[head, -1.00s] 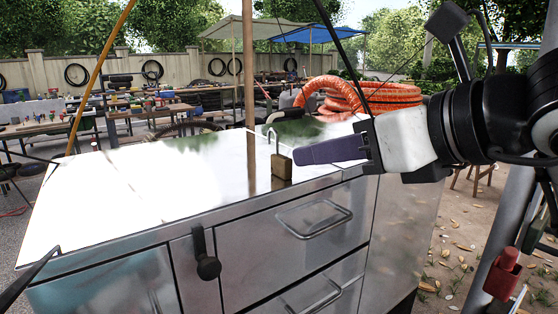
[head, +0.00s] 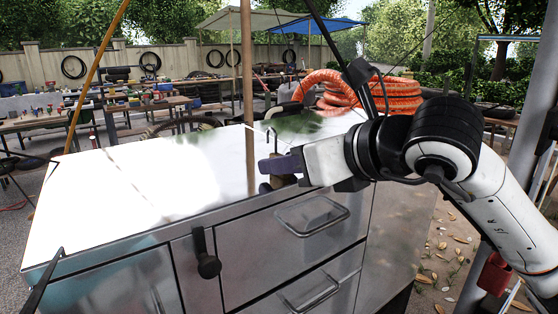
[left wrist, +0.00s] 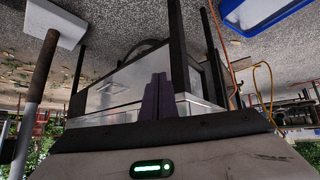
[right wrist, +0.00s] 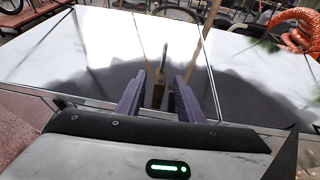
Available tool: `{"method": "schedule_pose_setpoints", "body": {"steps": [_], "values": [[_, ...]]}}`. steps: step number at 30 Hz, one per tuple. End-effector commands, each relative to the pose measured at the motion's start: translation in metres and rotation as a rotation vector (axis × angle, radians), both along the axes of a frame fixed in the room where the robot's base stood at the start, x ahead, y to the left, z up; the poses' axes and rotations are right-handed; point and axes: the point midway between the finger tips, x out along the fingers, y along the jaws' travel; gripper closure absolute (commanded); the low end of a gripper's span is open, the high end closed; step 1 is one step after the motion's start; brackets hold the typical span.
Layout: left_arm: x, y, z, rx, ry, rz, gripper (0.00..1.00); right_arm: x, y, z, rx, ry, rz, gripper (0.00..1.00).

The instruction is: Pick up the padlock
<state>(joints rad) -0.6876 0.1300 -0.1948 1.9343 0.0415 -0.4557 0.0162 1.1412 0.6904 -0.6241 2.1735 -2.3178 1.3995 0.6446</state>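The brass padlock (head: 276,181) stands upright on the shiny metal cart top, near its front edge, with its shackle up. My right gripper (head: 270,165) reaches in from the right and partly hides the padlock's body in the head view. In the right wrist view the padlock (right wrist: 158,92) shows between the two purple fingers of my right gripper (right wrist: 160,88). These fingers are open, with gaps on both sides of the padlock. My left gripper (left wrist: 157,82) shows only in the left wrist view, with its purple fingers together and nothing seen between them.
The metal cart (head: 130,220) has drawers with bar handles and a black latch (head: 205,255) on its front. A thin wooden pole (head: 248,80) rises behind the padlock. The cart top's left half is clear.

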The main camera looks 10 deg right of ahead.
Motion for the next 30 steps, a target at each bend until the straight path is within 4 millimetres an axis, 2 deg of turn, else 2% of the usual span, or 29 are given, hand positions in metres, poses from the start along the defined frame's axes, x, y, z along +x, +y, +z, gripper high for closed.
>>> {"method": "schedule_pose_setpoints", "body": {"steps": [1,6,15,19,23,30], "values": [[0.000,0.000,0.000,0.000,0.001,0.000,1.00,0.000,0.000,0.000,0.000,0.000,0.000,0.74],[-0.001,0.000,-0.001,0.002,0.003,-0.002,1.00,0.000,0.000,0.000,0.000,0.000,0.000,1.00],[-0.001,-0.002,0.000,0.001,0.003,-0.006,1.00,0.000,0.000,0.002,0.001,-0.002,0.000,1.00],[-0.001,-0.002,0.000,-0.001,0.002,-0.007,1.00,0.000,0.000,0.010,0.002,-0.003,0.001,1.00],[0.000,-0.003,0.001,-0.002,0.000,-0.007,1.00,0.000,0.001,0.028,0.003,-0.006,0.001,1.00],[0.001,-0.003,0.003,-0.002,-0.002,-0.007,1.00,0.000,0.000,0.074,0.003,-0.005,0.000,1.00]]}}
